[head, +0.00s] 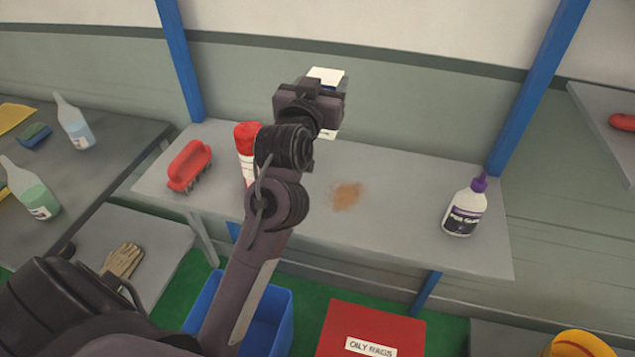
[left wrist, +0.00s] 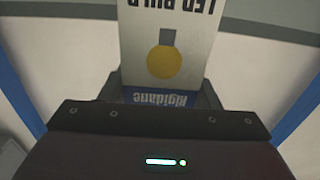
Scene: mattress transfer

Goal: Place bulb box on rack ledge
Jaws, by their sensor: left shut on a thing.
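The bulb box (left wrist: 165,45) is white with a yellow bulb picture, a blue band and upside-down "LED BULB" lettering in the left wrist view. In the head view only its white top (head: 327,75) and a small lower part show; my gripper hides the rest. My left gripper (head: 310,95) is shut on the bulb box, over the back part of the grey rack ledge (head: 400,190). I cannot tell whether the box touches the ledge. My right gripper is not in view.
On the ledge are a red brush (head: 189,166), a red-capped container (head: 247,140), a brown stain (head: 347,195) and a purple-capped glue bottle (head: 465,208). Blue posts (head: 538,85) stand at the back. Below are a blue bin (head: 278,310) and a red oily rags bin (head: 375,318).

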